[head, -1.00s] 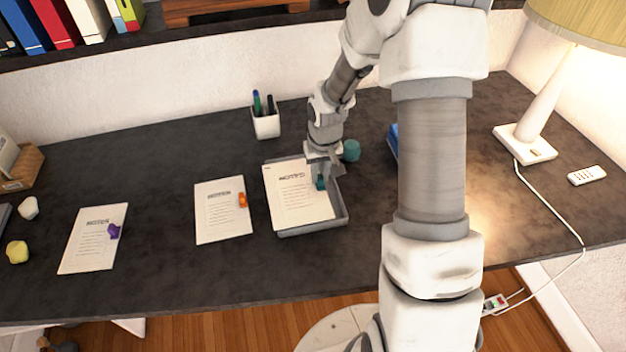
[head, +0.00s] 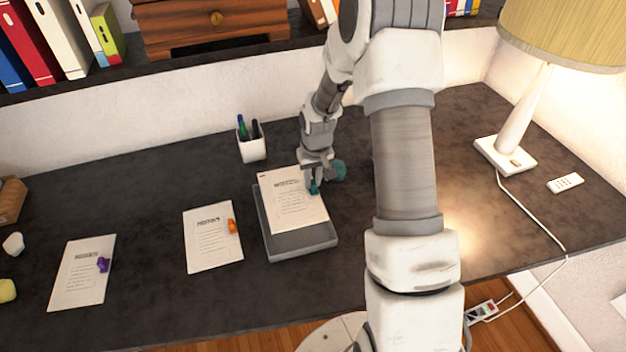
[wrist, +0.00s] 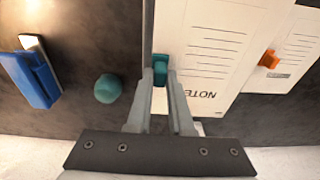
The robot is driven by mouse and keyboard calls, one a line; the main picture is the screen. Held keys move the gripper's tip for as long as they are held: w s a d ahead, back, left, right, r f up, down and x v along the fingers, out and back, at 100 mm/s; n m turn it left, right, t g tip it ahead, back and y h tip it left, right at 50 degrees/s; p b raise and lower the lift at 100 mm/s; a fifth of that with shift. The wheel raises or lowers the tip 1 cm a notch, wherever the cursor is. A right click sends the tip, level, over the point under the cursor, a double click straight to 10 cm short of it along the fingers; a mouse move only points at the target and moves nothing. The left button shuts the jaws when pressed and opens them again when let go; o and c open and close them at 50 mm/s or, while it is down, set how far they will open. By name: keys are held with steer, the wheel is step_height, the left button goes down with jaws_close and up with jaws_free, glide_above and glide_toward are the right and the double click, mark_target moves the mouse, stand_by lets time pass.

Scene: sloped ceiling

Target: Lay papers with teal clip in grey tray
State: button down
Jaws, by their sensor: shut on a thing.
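The papers with the teal clip (head: 290,208) are a white printed sheet stack over the grey tray (head: 288,250). They sit toward the tray's back right, and the tray's left and front parts show bare. I cannot tell whether they touch the tray floor or are just above it. My gripper (head: 314,187) is at their right edge, shut on the teal clip (wrist: 160,68). In the wrist view the clip is between the fingertips (wrist: 161,78), and the papers (wrist: 210,50) extend to the right.
Papers with an orange clip (head: 210,245) lie left of the tray, and papers with a purple clip (head: 78,280) farther left. A pen cup (head: 251,143) stands behind. A round teal object (wrist: 107,88) and a blue object (wrist: 35,80) are beside my gripper. A lamp (head: 505,155) stands right.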

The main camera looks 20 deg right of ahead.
steer(key=shift+f+b, duration=3.5)
steer(key=shift+f, duration=0.8)
steer(key=c, duration=0.7)
jaws_free()
steer(key=shift+c, duration=0.2)
steer(key=shift+r, duration=0.1)
step_height(320, 180, up, 17)
steer(key=s+p, duration=0.1)
steer(key=s, duration=0.1)
steer(key=shift+s, duration=0.25)
steer(key=shift+r, duration=0.1)
